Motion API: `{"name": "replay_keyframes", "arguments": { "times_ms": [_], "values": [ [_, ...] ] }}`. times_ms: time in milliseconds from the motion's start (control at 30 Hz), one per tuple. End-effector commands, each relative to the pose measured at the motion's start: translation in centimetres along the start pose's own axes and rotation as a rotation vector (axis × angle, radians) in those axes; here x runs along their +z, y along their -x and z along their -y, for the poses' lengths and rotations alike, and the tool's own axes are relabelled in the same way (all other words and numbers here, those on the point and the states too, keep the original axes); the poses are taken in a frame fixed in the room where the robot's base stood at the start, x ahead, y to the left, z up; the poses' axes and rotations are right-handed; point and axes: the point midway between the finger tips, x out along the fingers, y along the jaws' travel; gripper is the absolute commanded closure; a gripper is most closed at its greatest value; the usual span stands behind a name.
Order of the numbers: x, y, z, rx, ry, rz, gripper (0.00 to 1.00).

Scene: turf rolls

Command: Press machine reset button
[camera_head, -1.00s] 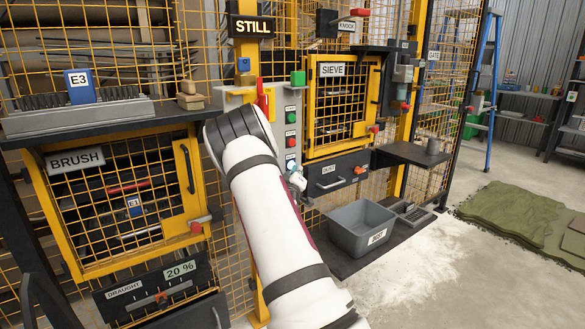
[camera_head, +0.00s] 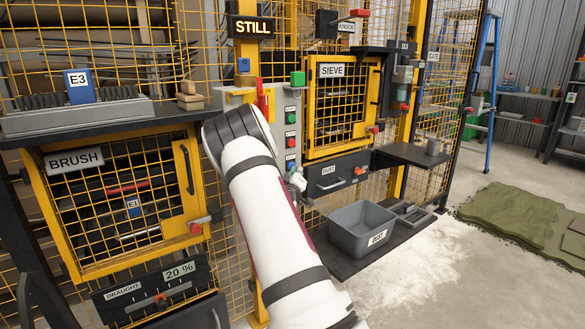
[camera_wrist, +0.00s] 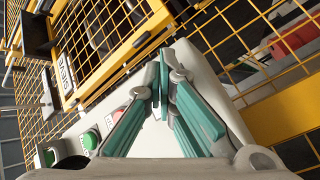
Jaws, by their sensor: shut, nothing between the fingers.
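A pale grey control panel (camera_head: 280,130) with a column of small buttons stands between the brush and sieve cabinets. A green button (camera_head: 291,119) is near its top, a red button (camera_head: 291,143) below it, and a blue spot shows lower down by my gripper (camera_head: 293,172). Label text is too small to read. In the wrist view my gripper (camera_wrist: 164,72) has its teal fingers together and empty, close over the panel. The red button (camera_wrist: 141,93) lies just left of the fingertips; green buttons (camera_wrist: 90,139) lie farther left. The fingers hide the panel beneath them; contact cannot be told.
A sign (camera_head: 251,27) reads STILL. A red handle (camera_head: 262,103) and a green block (camera_head: 297,78) are above the panel. The yellow sieve door (camera_head: 311,112) is shut to the right. A grey bin (camera_head: 347,240) sits on a low shelf.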

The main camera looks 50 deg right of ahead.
Motion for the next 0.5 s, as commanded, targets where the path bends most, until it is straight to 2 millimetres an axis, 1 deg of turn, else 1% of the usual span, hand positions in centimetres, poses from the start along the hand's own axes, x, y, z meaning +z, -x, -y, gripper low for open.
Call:
{"name": "replay_keyframes", "arguments": {
  "times_ms": [200, 500],
  "values": [
    [0.48, 0.7, -0.55, 0.001, 0.0, 0.0, 1.0],
    [0.56, 0.77, -0.57, 0.001, -0.001, 0.001, 1.0]
  ]
}}
